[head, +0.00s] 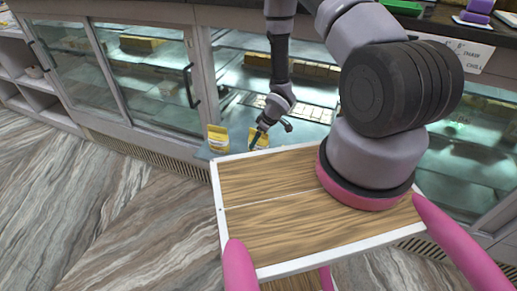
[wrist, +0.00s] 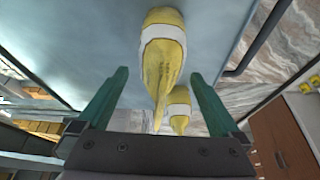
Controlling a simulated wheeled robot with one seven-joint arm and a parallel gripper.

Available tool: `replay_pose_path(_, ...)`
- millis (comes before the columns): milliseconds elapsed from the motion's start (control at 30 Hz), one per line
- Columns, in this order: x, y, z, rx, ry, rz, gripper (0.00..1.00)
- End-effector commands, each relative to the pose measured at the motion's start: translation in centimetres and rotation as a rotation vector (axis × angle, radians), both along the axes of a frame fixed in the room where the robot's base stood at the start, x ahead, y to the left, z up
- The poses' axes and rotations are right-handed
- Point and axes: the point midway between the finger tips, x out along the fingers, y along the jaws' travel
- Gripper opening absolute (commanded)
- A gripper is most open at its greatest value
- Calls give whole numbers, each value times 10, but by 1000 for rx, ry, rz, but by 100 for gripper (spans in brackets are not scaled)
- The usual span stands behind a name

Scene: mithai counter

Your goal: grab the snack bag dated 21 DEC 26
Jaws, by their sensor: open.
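Two yellow snack bags with white bands stand on a grey-blue ledge at the case. In the head view, one is the left bag (head: 218,138) and the other the right bag (head: 263,142). My gripper (head: 256,138) is over the right bag and partly hides it. In the wrist view, my gripper (wrist: 159,76) is open, its green fingers apart on either side of a near bag (wrist: 163,50). Faint print shows on that bag, but I cannot read a date. The other bag (wrist: 179,110) is beyond it, slightly right.
The ledge (wrist: 90,35) is bare around the bags. The glass display case (head: 140,70) with trays stands behind, with a dark door handle (head: 190,85). My wood-topped base is in front. Marbled floor (head: 90,200) is clear at the left.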

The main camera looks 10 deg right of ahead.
Motion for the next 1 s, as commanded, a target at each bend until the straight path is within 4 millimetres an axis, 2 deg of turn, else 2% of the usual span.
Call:
replay_pose_path(167,5,7,-21,0,0,1,100)
replay_pose_path(433,7,8,-24,0,-1,-1,100)
replay_pose_path(467,7,8,-24,0,-1,-1,96)
replay_pose_path(500,7,8,-24,0,-1,-1,81)
replay_pose_path(667,7,8,-24,0,0,-1,20)
replay_pose_path(700,7,8,-24,0,-1,-1,4)
replay_pose_path(1000,7,8,-21,0,-1,-1,2)
